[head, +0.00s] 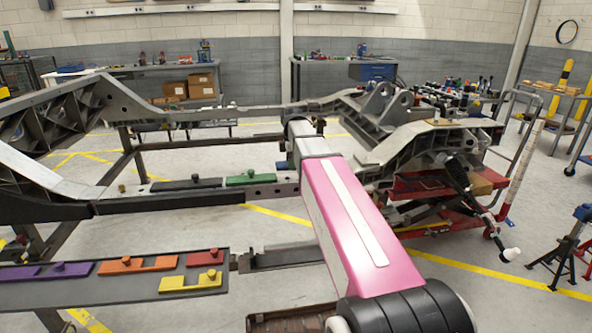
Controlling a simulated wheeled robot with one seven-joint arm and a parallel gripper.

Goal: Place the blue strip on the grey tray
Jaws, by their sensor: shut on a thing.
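My pink and white arm (345,215) reaches up and away from the bottom right and covers the middle of the view. The long dark grey tray (110,293) is at the lower left. On it lie a purple strip (35,274), an orange strip (137,265), a red strip (207,258) and a yellow strip (190,283), each with a knob.
A black strip (186,184) and a green strip (250,178) lie on the chassis rail (125,205), left of my arm. The large grey chassis frame (75,110) spans the view. A red lift cart (430,185) stands at the right. Workbenches line the back wall.

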